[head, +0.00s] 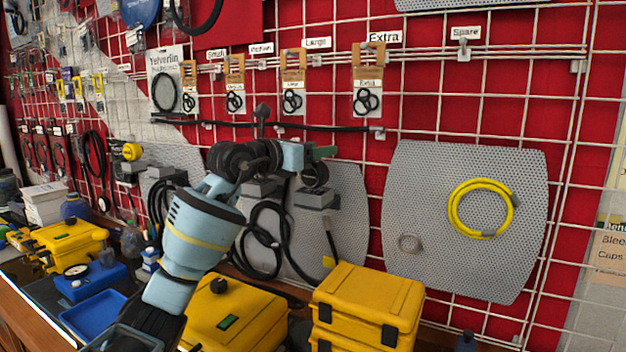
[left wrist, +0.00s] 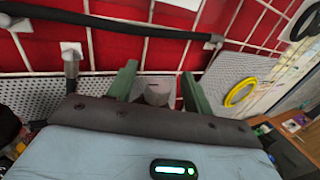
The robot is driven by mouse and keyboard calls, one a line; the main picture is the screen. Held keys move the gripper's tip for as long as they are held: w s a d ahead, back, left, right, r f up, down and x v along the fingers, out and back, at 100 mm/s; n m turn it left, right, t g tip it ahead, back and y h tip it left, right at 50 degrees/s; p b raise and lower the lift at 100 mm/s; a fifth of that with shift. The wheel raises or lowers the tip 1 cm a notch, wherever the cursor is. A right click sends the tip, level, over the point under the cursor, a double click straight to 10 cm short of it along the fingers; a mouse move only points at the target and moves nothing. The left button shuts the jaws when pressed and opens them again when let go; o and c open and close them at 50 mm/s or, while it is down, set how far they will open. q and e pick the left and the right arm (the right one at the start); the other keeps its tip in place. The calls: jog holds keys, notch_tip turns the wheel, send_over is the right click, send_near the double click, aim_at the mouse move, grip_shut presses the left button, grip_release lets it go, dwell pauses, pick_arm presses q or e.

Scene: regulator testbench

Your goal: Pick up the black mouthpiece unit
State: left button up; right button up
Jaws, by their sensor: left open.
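A black mouthpiece unit (head: 315,175) sits on a small grey bracket (head: 315,199) on the wall grid. Black hoses hang near it. My left gripper (head: 322,153) reaches across from the left, with its green fingertips just above the unit; the picture does not settle whether they touch it. In the left wrist view the two green fingers (left wrist: 160,88) stand apart. A grey, blocky shape (left wrist: 155,92) shows between them, partly hidden by my gripper body; I cannot tell whether it is the bracket or the unit. My right gripper is not in view.
A second grey bracket (head: 262,189) is left of the first, its top hidden by my gripper. A black bar (head: 345,128) runs above. Yellow cases (head: 367,300) stand below. A perforated panel (head: 425,195) with a yellow hose (head: 453,208) hangs to the right.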

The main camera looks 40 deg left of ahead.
pick_arm(q)
jog(key=shift+c, duration=0.9)
grip_shut()
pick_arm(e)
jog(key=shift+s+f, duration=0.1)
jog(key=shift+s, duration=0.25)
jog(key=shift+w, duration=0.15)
